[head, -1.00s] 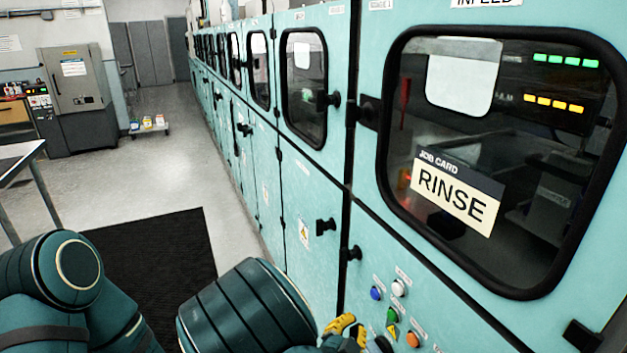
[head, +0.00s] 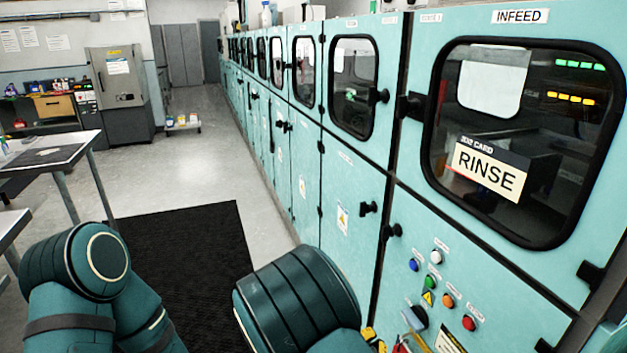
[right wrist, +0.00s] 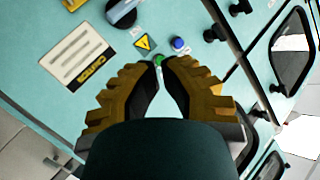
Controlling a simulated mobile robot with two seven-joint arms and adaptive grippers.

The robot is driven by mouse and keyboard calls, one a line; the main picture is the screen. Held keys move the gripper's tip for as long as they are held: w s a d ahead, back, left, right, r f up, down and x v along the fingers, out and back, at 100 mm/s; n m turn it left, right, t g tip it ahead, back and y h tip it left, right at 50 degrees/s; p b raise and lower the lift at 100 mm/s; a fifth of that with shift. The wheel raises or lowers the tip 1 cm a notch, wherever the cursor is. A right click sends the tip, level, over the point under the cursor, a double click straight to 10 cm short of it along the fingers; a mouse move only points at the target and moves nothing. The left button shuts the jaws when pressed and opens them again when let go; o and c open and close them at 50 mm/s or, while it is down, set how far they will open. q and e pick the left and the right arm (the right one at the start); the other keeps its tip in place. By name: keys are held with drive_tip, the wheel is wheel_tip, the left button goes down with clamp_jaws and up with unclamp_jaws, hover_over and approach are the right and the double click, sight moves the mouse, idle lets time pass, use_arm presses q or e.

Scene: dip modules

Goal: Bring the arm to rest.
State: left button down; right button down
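My right arm (head: 295,300) reaches in from the bottom of the head view. Only a small yellow part of its gripper (head: 373,338) shows at the bottom edge, lower left of the button panel on the teal machine (head: 345,180). In the right wrist view the yellow, dark-padded fingers (right wrist: 161,64) come together at the tips, with nothing held between them. The green button (right wrist: 158,59) and blue button (right wrist: 178,43) appear just beyond the tips; contact cannot be seen. My left arm (head: 90,285) is folded at the lower left, its gripper out of view.
The machine's door with a RINSE job card (head: 490,168) and its red button (head: 468,323) stand close on the right. A black mat (head: 190,255) lies on the open aisle floor. A metal table (head: 70,150) stands at the left.

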drive_tip(key=s+f+n+g+y, duration=0.3)
drive_tip(key=f, duration=0.4)
drive_tip(key=s+f+n+g+y, duration=0.2)
drive_tip(key=s+f+g+y, duration=0.15)
drive_tip(key=f, duration=0.35)
drive_tip(key=s+a+n+g+y, duration=0.2)
drive_tip(key=s+n+g+y, duration=0.2)
drive_tip(key=s, duration=0.4)
drive_tip(key=shift+s+a+n+y, duration=0.35)
drive_tip(key=shift+n+y, duration=0.3)
drive_tip(key=shift+n, duration=0.55)
